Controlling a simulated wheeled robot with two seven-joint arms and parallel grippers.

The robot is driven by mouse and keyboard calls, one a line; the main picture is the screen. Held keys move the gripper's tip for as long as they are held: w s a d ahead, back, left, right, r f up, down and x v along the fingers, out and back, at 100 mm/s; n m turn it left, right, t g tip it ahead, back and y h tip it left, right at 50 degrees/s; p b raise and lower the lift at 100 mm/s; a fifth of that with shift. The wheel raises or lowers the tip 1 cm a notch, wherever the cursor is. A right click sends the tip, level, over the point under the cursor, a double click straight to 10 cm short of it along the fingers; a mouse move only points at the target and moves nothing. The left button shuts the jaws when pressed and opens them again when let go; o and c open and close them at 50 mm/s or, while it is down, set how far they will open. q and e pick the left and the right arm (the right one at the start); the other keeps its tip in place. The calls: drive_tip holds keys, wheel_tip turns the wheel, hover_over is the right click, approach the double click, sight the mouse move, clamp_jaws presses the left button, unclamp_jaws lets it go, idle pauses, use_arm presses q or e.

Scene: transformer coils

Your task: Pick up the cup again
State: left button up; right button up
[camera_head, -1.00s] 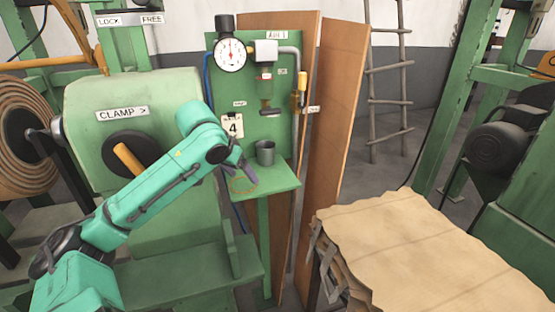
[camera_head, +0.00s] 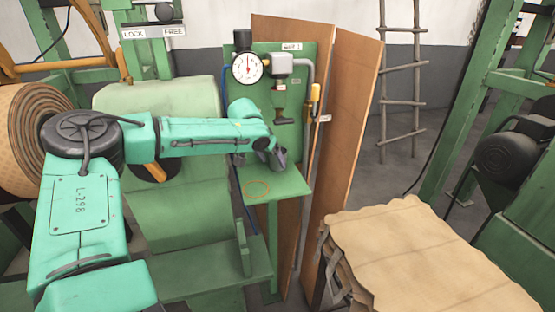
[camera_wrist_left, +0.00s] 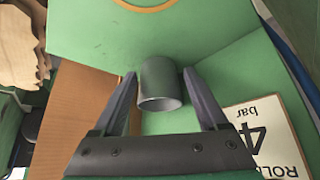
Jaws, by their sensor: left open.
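The grey metal cup (camera_head: 280,155) stands on the small green shelf (camera_head: 288,182) below the gauge, partly hidden by my left gripper in the head view. My left gripper (camera_head: 270,159) is at the cup, its arm reaching in from the left. In the left wrist view the cup (camera_wrist_left: 158,85) lies between the two open fingers (camera_wrist_left: 158,74), its rim toward the camera. A gap shows on each side, so the fingers do not appear to grip it. My right gripper is not in view.
A painted orange ring (camera_head: 258,189) marks a bare part of the shelf. The green back panel bears a dial gauge (camera_head: 247,67) and a valve with a pipe. A number card (camera_wrist_left: 265,138) shows close to the fingers. Brown boards (camera_head: 345,130) lean right of the panel.

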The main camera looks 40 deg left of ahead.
use_arm(q)
drive_tip(key=shift+w+f, duration=0.15)
drive_tip(key=shift+w, duration=0.45)
drive_tip(key=shift+w+f, duration=0.15)
drive_tip(key=shift+w, duration=0.45)
drive_tip(key=shift+w+f, duration=0.15)
drive_tip(key=shift+f, duration=0.15)
drive_tip(key=shift+a, duration=0.1)
drive_tip(key=c, duration=1.2)
drive_tip(key=shift+r+p, duration=0.15)
drive_tip(key=shift+p, duration=0.15)
